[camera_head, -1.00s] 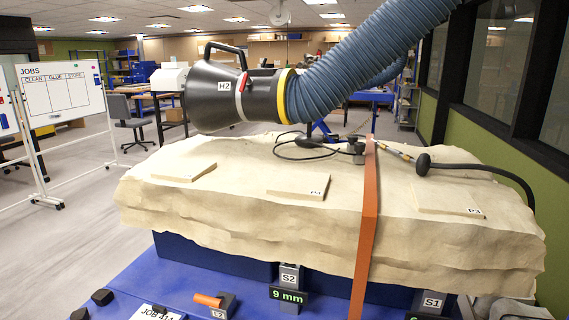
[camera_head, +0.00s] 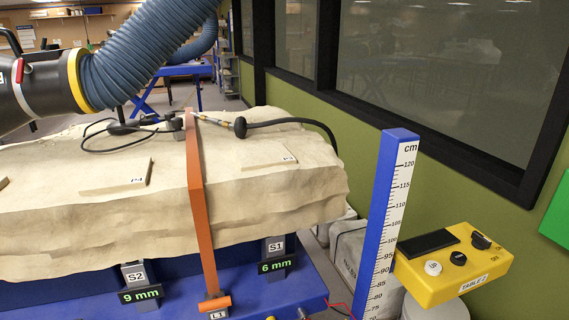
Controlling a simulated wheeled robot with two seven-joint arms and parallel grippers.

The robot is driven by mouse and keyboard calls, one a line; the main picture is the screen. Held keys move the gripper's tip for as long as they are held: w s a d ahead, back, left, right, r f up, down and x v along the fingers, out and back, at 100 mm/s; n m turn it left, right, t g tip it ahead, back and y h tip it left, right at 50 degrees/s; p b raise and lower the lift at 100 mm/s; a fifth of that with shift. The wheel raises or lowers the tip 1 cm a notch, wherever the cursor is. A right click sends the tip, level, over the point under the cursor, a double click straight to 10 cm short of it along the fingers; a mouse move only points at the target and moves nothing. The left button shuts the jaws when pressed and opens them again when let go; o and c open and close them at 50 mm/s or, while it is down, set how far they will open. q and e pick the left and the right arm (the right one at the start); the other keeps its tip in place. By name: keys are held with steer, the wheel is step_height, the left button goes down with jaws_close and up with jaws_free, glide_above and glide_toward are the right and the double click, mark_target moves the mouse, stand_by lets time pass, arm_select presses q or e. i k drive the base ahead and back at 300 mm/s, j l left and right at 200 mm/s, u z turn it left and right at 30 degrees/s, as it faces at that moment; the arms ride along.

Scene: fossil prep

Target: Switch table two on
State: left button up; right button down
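A yellow control box (camera_head: 430,288) labelled "TABLE 2" is at the lower right, beside a blue height post. Its top carries a dark rectangular panel (camera_head: 428,243), a white round button (camera_head: 433,268), a small black knob (camera_head: 458,258) and a black switch (camera_head: 481,240) near the far right corner. Small lettering lies by the switch; I cannot read its setting. The dark panel shows no lit figures. The blue table (camera_head: 80,306) bears a large pale rock slab (camera_head: 240,212). Neither of my grippers is in view.
The blue post (camera_head: 374,232) with a centimetre scale stands just left of the box. An orange strap (camera_head: 201,200) crosses the slab. A ribbed blue hose (camera_head: 150,50) hangs at the upper left. A green wall with dark windows (camera_head: 450,70) runs behind the box.

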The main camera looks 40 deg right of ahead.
mark_target(479, 242)
steer(key=z, duration=2.2)
